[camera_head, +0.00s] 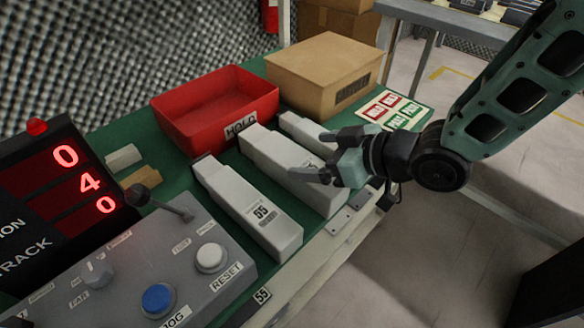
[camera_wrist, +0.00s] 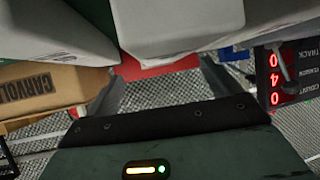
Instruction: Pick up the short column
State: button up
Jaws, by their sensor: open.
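Three pale grey columns lie side by side on the green bench top. The near-left column (camera_head: 245,208) carries a "55" label, the middle column (camera_head: 283,165) lies beside it, and the far-right column (camera_head: 298,129) is partly hidden behind my gripper. With its far part covered, I cannot tell for sure which is the short column. My gripper (camera_head: 318,156) is open over the middle and far-right columns, with nothing held. In the wrist view my open fingers (camera_wrist: 160,82) show below a pale block (camera_wrist: 180,25) at the top, with other pale blocks either side.
A red bin (camera_head: 215,105) and a cardboard box (camera_head: 325,70) stand behind the columns. A grey control box (camera_head: 130,270) with buttons and a lever is at front left, beside a red-digit display (camera_head: 70,185). A card sheet (camera_head: 395,110) lies at the right.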

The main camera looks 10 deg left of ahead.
aim_at(292, 155)
jog(key=x, duration=0.2)
jog(key=b+x, duration=0.1)
jog(key=x, duration=0.1)
jog(key=shift+s+a, duration=0.1)
jog(key=shift+s, duration=0.2)
jog(key=shift+w+a+f, duration=0.15)
jog(key=shift+w+a, duration=0.1)
jog(key=shift+a, duration=0.2)
jog(key=c, duration=1.7)
